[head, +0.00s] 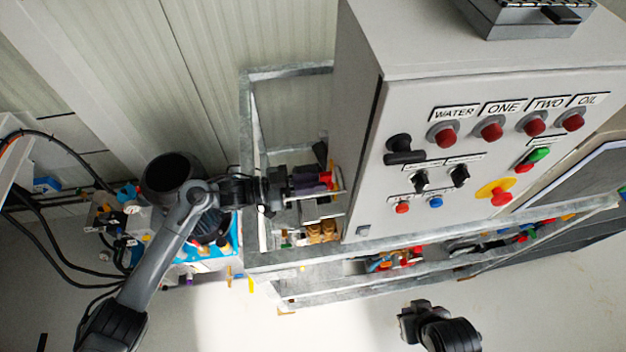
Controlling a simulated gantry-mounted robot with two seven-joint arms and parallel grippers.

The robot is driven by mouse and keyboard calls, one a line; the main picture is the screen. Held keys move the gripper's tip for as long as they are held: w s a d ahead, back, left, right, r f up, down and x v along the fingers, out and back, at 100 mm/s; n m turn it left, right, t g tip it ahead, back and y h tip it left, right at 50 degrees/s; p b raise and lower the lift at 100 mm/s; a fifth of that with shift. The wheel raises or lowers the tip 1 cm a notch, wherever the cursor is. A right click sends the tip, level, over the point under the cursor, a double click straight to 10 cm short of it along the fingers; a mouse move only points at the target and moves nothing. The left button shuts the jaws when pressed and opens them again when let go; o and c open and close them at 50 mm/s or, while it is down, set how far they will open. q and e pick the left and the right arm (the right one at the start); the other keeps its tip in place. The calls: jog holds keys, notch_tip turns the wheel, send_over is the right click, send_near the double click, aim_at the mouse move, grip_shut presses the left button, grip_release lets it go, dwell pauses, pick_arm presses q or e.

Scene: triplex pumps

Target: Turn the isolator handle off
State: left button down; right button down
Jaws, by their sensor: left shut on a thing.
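My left gripper (328,183) reaches in from the left and is at the left side of the grey control cabinet (440,190). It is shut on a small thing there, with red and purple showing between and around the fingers. This appears to be the isolator handle (331,167), mostly hidden by the fingers, so its angle cannot be told. My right gripper (408,322) is low in the picture, in front of the cabinet and apart from everything. Its fingers do not show clearly.
The cabinet front carries a black handle (404,150), several red lamps (491,131), switches and a yellow-backed red stop button (498,195). A galvanised metal frame (300,262) surrounds the cabinet's base. Brass fittings (322,231) sit just below my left gripper. The floor in front is clear.

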pick_arm(q)
jog(key=c, duration=1.1)
grip_release()
jog(key=shift+a, duration=0.1)
jog(key=shift+s+a+b, duration=0.3)
jog(key=shift+a+b, duration=0.05)
jog(key=shift+a, duration=1.4)
jog(key=shift+s+a+b, duration=0.35)
jog(key=shift+a, duration=1.4)
jog(key=shift+s+a+b, duration=0.3)
jog(key=shift+a+b, duration=0.05)
jog(key=shift+a, duration=1.4)
